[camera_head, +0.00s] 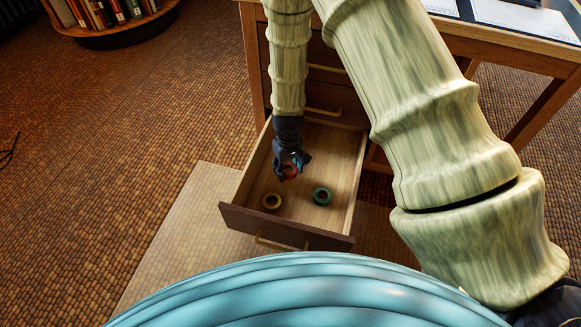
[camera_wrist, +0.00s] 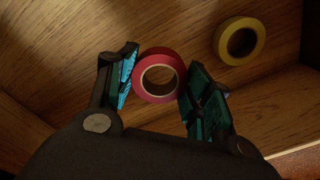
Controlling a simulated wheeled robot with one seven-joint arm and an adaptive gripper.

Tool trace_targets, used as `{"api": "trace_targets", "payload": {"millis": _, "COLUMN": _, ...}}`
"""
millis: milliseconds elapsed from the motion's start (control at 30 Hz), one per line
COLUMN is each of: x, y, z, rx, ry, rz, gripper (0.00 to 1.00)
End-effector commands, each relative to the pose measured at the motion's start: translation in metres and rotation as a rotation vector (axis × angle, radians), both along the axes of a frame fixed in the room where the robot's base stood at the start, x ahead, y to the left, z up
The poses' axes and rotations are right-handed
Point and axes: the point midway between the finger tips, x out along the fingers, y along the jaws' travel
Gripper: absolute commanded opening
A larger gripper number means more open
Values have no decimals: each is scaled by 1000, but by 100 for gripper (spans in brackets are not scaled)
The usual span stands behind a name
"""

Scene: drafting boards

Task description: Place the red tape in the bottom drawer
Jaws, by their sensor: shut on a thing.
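The red tape (camera_wrist: 159,91) is a roll held between the two fingers of my gripper (camera_wrist: 159,88) in the wrist view. In the head view my gripper (camera_head: 291,164) reaches down inside the open bottom drawer (camera_head: 335,209), with the red tape (camera_head: 290,172) partly showing at its fingertips. The gripper is shut on the tape. Whether the tape touches the drawer floor I cannot tell.
A yellow tape (camera_head: 272,201) and a green tape (camera_head: 321,196) lie in the drawer towards its front. The yellow tape also shows in the wrist view (camera_wrist: 257,41). The closed drawers and desk (camera_head: 530,56) stand behind. Drawer floor around the rolls is bare.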

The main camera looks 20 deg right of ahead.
Motion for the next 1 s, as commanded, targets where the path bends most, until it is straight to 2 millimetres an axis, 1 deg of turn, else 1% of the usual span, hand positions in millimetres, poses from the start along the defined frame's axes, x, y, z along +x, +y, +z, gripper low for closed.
{"api": "trace_targets", "payload": {"millis": 33, "x": 10, "y": -5, "z": -5, "rx": -1, "ry": -3, "rz": -2, "gripper": 32}}
{"api": "trace_targets", "payload": {"millis": 100, "x": 22, "y": -10, "z": -5, "rx": 0, "ry": -3, "rz": -1, "gripper": 32}}
{"api": "trace_targets", "payload": {"millis": 200, "x": 34, "y": -16, "z": -6, "rx": -1, "ry": -2, "rz": 0, "gripper": 32}}
{"api": "trace_targets", "payload": {"millis": 300, "x": 40, "y": -19, "z": -5, "rx": 0, "ry": 0, "rz": 0, "gripper": 32}}
{"api": "trace_targets", "payload": {"millis": 467, "x": 42, "y": -20, "z": -9, "rx": 0, "ry": 1, "rz": -1, "gripper": 32}}
{"api": "trace_targets", "payload": {"millis": 733, "x": 42, "y": -19, "z": -38, "rx": 0, "ry": 1, "rz": 0, "gripper": 32}}
{"api": "trace_targets", "payload": {"millis": 800, "x": 42, "y": -19, "z": -40, "rx": 0, "ry": 0, "rz": -1, "gripper": 32}}
{"api": "trace_targets", "payload": {"millis": 1000, "x": 42, "y": -20, "z": -39, "rx": 0, "ry": 0, "rz": 0, "gripper": 32}}
